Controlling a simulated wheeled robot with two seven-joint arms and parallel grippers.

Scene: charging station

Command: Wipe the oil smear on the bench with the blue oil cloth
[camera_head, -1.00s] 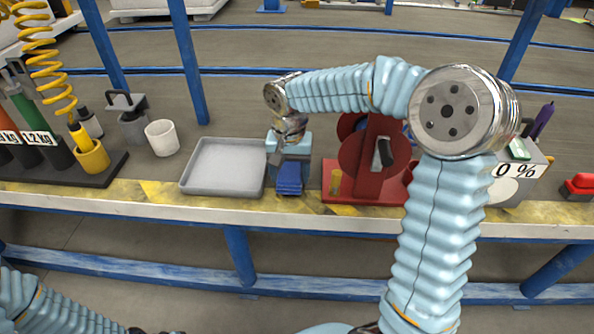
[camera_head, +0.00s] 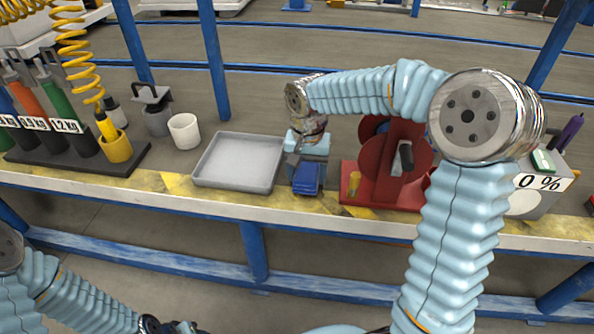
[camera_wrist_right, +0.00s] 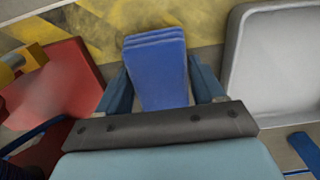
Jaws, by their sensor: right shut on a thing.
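The blue oil cloth (camera_head: 306,178) is a folded stack at the front of the bench, between the grey tray and the red stand. My right gripper (camera_head: 304,164) is shut on it from above and behind. In the right wrist view the cloth (camera_wrist_right: 158,70) sits between the two fingers (camera_wrist_right: 160,90), its layered edge over the yellow-and-black strip. Whether it touches the bench is unclear. Dark patches mark the strip, but I cannot tell which is the oil smear. My left arm shows at the lower left; its gripper is out of view.
The grey tray (camera_head: 240,162) stands close left of the cloth, and the red stand (camera_head: 390,165) close right. Further left are a white cup (camera_head: 184,131) and a tool rack (camera_head: 75,158). A grey box with a "0 %" label (camera_head: 540,183) stands at the right, partly behind my arm.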

